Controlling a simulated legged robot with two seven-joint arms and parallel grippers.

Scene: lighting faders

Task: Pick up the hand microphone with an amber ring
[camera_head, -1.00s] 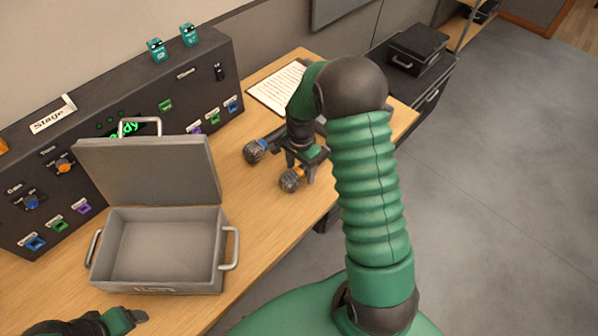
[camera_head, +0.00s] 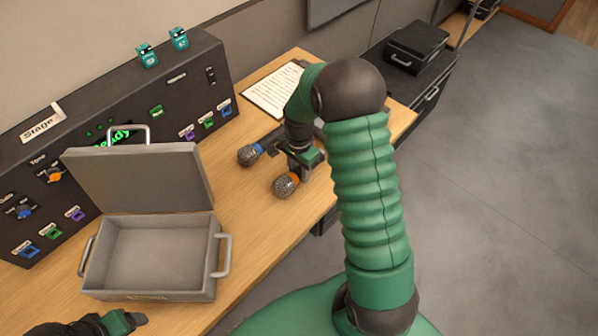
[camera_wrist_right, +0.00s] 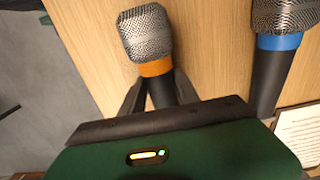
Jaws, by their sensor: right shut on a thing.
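The hand microphone with an amber ring (camera_head: 286,185) has a mesh head and a dark handle. My right gripper (camera_head: 303,168) is shut on its handle, just behind the ring. In the right wrist view the amber-ringed microphone (camera_wrist_right: 150,45) sits between the two dark fingers (camera_wrist_right: 150,92); its lower handle is hidden by the gripper body. A second microphone with a blue ring (camera_head: 250,154) lies beside it on the table, apart from the fingers; it also shows in the right wrist view (camera_wrist_right: 280,45). My left gripper (camera_head: 135,320) is at the lower left, its fingers mostly unclear.
An open, empty grey case (camera_head: 150,295) stands on the wooden table (camera_head: 235,205) left of the microphones. Behind it is a dark fader panel (camera_head: 175,90). A paper sheet (camera_head: 270,92) lies at the back. The table's right edge is close to my right arm.

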